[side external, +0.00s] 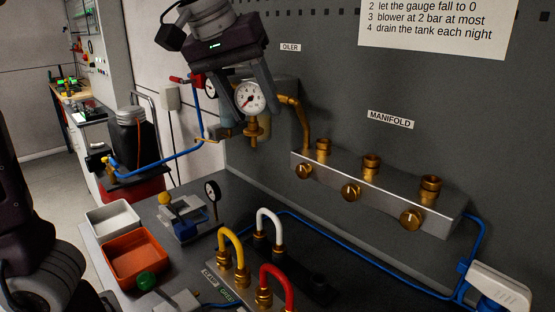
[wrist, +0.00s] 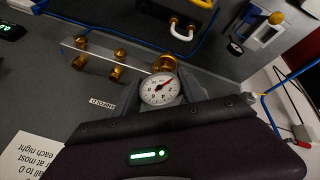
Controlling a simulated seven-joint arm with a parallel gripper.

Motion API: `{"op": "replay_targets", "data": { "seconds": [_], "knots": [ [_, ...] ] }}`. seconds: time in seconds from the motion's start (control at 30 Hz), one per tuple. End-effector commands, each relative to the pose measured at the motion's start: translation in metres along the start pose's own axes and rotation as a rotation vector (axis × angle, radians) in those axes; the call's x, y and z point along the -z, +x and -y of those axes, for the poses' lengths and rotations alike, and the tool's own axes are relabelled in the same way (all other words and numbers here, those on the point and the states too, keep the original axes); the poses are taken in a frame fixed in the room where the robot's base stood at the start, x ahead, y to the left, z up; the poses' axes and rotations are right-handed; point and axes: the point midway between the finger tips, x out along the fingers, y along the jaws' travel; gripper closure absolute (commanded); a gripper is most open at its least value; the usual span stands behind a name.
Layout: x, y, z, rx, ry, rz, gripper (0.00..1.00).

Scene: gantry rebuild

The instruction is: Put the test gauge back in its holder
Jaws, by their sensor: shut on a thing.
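The test gauge (side external: 250,97) is round with a white dial, a red needle and a brass stem below. My gripper (side external: 251,108) is shut on it and holds it in the air, in front of the oiler and left of the manifold. In the wrist view the gauge dial (wrist: 159,89) faces the camera between the fingers, with brass fittings showing behind it. A black rail (side external: 290,265) with a dark round socket at its right end lies on the bench. I cannot tell for sure whether this is the holder.
The silver manifold (side external: 340,187) with brass ports and knobs is on the grey panel. Yellow, white and red hose loops (side external: 275,282) stand on the bench. A white tray (side external: 113,220) and an orange tray (side external: 135,257) are at left.

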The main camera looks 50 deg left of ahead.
Motion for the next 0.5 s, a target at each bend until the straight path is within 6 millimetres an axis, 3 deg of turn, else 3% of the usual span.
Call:
{"op": "replay_targets", "data": {
  "seconds": [0.07,0.17,0.3,0.4,0.5],
  "knots": [
    [-0.003,0.017,-0.009,0.015,-0.014,0.002,1.0],
    [-0.012,0.058,-0.028,0.043,-0.056,-0.004,1.0],
    [-0.036,0.129,-0.055,0.081,-0.133,-0.028,1.0],
    [-0.055,0.168,-0.066,0.094,-0.176,-0.046,1.0],
    [-0.07,0.195,-0.072,0.099,-0.207,-0.059,1.0]
  ]
}}
